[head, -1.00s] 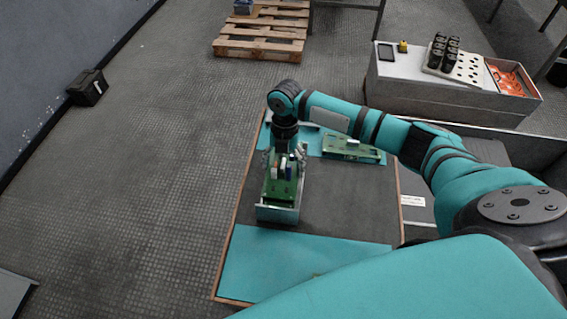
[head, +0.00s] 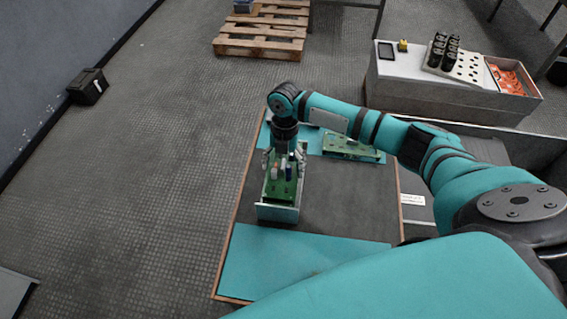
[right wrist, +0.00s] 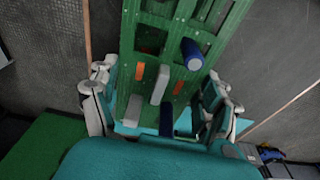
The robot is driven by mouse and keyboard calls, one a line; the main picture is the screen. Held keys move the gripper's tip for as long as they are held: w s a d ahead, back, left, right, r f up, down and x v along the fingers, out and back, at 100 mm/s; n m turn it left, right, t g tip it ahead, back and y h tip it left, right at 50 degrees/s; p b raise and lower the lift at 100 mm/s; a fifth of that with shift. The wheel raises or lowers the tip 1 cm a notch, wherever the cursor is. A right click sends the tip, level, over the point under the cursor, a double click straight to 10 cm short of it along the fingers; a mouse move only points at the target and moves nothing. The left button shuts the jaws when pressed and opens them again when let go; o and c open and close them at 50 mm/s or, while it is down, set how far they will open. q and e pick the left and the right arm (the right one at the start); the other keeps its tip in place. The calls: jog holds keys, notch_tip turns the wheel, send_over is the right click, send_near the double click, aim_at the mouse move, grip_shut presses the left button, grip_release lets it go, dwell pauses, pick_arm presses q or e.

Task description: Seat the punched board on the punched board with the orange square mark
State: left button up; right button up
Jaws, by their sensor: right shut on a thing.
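A green punched board (head: 288,188) with upright parts on it is at my right gripper (head: 284,160), above or in a grey metal tray (head: 278,213). In the right wrist view my right gripper (right wrist: 158,98) has its fingers on both sides of this board (right wrist: 160,45) and is shut on it. Two small orange patches (right wrist: 139,71) show on its face, beside white and blue parts. Another green board (head: 352,148) lies to the right on the back teal mat; I cannot make out an orange mark there. Whether the held board touches anything below is hidden. My left gripper is out of view.
The dark work surface (head: 345,205) is clear right of the tray, and the front teal mat (head: 290,262) is bare. A grey bench (head: 440,92) with black cylinders and an orange bin stands at the back right. A wooden pallet (head: 262,42) lies far off.

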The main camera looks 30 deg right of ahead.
jog(key=shift+f+b, duration=0.4)
jog(key=shift+f, duration=0.4)
jog(key=shift+f, duration=0.15)
dwell(0.7)
jog(key=o, duration=1.2)
notch_tip(320, 180, up, 12)
jog(key=w+d, duration=0.1)
jog(key=shift+w, duration=0.2)
jog(key=shift+f, duration=0.1)
